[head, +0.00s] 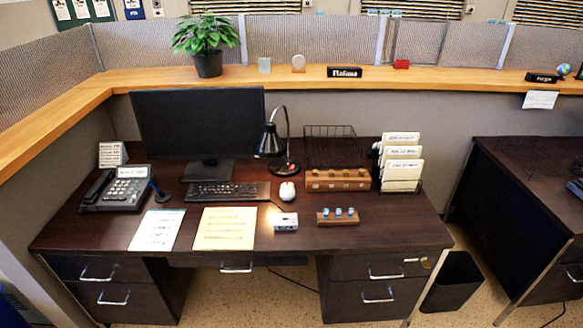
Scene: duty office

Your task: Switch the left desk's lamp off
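The left desk (370,234) is dark wood and fills the middle of the head view. Its black lamp (270,141) stands right of the monitor, with a curved neck, a shade tilted down and a round base. Neither of my grippers is in view.
Around the lamp are a monitor (196,120), keyboard (228,192), white mouse (287,191), wooden block (339,180) and file rack (401,165). A small wooden holder (338,218) is right of the pale box. A phone (121,187) and papers lie left. A bin (454,282) stands between the desks.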

